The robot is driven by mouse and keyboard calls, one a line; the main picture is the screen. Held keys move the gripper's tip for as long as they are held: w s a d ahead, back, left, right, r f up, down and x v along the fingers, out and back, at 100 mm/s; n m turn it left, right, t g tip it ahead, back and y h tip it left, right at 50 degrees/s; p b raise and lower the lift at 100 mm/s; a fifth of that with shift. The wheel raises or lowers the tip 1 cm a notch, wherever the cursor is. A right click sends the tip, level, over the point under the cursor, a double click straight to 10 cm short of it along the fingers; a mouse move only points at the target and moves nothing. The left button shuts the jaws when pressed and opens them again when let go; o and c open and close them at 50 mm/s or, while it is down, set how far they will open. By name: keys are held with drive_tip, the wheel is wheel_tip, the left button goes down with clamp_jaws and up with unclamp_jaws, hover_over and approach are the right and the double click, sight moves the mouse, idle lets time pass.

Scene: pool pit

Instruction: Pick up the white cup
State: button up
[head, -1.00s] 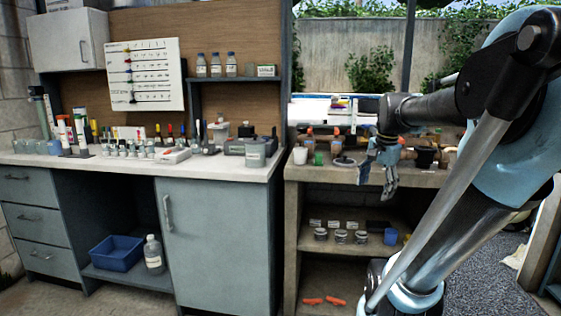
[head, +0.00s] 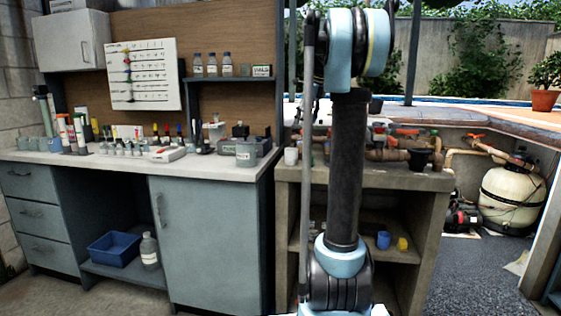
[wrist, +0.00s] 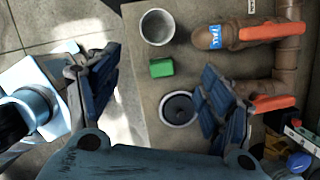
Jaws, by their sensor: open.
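The white cup (head: 291,156) stands upright at the left end of the concrete bench, just left of my arm in the head view. In the wrist view the cup (wrist: 157,27) is seen from above, its round mouth empty, near the top edge of the picture. My gripper (wrist: 160,62) is open and empty, its two dark blue fingers spread wide. The cup shows beyond the fingertips, between their lines, and is not touched.
A small green block (wrist: 162,68) and a round pale dish with a dark centre (wrist: 179,109) lie close to the cup. Brown pipes with orange handles (wrist: 268,31) stand to the right. The bench edge and open floor (wrist: 118,105) are on the left.

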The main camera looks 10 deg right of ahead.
approach(291, 155)
drive_tip(key=w+f, duration=0.4)
drive_tip(key=shift+d+f, duration=0.1)
drive_tip(key=shift+f, duration=0.3)
drive_tip(key=shift+s+x, duration=0.15)
drive_tip(key=shift+x, duration=1.35)
drive_tip(key=shift+s+x, duration=0.15)
drive_tip(key=shift+x, duration=1.3)
drive_tip(key=shift+c, duration=0.3)
drive_tip(key=c, duration=1)
